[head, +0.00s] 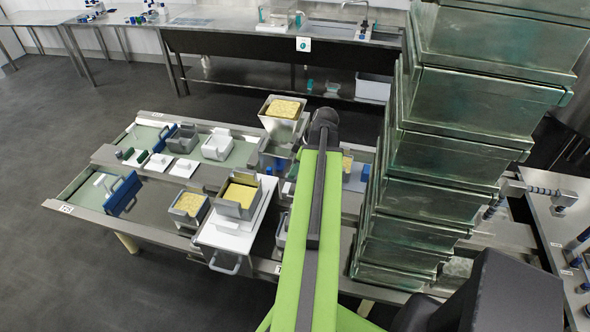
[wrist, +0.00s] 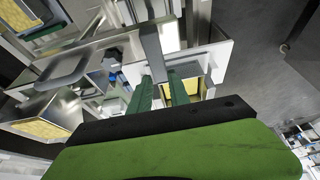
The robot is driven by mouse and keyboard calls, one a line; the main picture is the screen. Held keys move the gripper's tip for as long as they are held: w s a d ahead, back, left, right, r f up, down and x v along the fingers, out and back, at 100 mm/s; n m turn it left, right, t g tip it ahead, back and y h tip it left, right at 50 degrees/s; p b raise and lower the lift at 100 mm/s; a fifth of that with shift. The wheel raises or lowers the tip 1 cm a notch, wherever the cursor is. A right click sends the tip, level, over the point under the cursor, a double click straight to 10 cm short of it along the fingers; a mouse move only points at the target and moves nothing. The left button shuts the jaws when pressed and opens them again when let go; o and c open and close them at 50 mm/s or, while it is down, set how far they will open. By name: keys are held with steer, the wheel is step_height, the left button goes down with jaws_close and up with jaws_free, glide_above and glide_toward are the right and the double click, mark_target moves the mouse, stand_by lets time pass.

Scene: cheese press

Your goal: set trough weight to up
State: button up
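In the wrist view my gripper (wrist: 160,76) has its two green fingers apart. The end of a grey bar (wrist: 152,48) reaches between or just beyond their tips; I cannot tell whether they grip it. The bar may be the trough weight, but I cannot confirm this. It runs over a pale metal box or trough (wrist: 215,60), and yellow cheese (wrist: 184,90) shows beside the right finger. In the head view my green arm reaches forward over the bench, and my gripper is hidden beyond the arm's dark end.
Several cheese-filled moulds stand on the metal bench (head: 150,200), one on a raised stand (head: 283,128). A white board (head: 228,240) bears another mould (head: 238,195). A tall stack of greenish metal boxes (head: 460,130) rises close right of my arm. Open floor (head: 50,110) lies left.

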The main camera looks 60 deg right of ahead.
jaws_close()
stand_by(1.0)
steer(key=o, duration=0.5)
jaws_free()
steer(key=shift+o, duration=0.2)
steer(key=p+v, duration=1.6)
steer(key=v, duration=0.1)
steer(key=shift+s+r, duration=0.2)
steer(key=shift+c, duration=0.3)
